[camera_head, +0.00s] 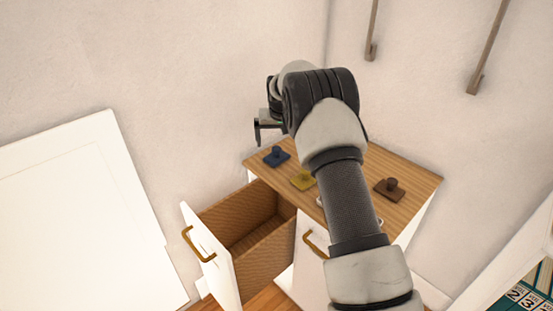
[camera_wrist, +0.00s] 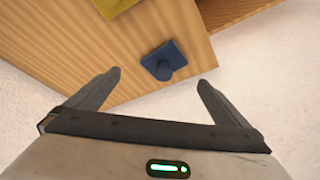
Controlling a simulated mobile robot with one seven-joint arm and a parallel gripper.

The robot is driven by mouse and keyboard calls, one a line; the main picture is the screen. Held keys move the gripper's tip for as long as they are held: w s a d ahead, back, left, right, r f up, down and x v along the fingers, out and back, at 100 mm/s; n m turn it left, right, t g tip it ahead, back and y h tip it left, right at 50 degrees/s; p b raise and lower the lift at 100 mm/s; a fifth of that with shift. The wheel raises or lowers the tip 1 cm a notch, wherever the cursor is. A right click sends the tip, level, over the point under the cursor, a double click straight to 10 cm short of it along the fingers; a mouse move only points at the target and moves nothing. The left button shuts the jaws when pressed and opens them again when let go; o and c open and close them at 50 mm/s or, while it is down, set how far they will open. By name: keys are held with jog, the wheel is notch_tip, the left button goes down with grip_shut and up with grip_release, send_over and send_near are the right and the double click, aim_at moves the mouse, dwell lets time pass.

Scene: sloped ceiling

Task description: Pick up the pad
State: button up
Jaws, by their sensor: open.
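Several small square pads with knobs on top lie on a wooden cabinet top (camera_head: 345,172). A blue pad (camera_head: 276,156) is near its left back corner, a yellow pad (camera_head: 303,181) is nearer the front, and a brown pad (camera_head: 389,189) is at the right. My gripper (camera_head: 257,131) is above and beside the left back edge, near the blue pad. In the wrist view my gripper (camera_wrist: 157,88) is open and empty. The blue pad (camera_wrist: 164,61) shows beyond and between its fingertips, apart from them. The yellow pad (camera_wrist: 112,7) is cut off at the top edge.
The cabinet's left drawer (camera_head: 248,228) is pulled out and looks empty. A wall (camera_head: 200,80) stands close behind the cabinet. My arm hides part of the cabinet top. A white panel (camera_head: 80,215) is at the left.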

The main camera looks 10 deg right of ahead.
aim_at(277, 149)
jog(key=x, duration=0.4)
jog(key=b+x, duration=0.1)
jog(key=x, duration=0.3)
jog(key=shift+w+a+f, duration=0.25)
jog(key=shift+w+f, duration=0.05)
jog(key=shift+w, duration=0.05)
jog(key=shift+c, duration=0.4)
jog(key=c, duration=1.4)
jog(key=shift+c, duration=0.2)
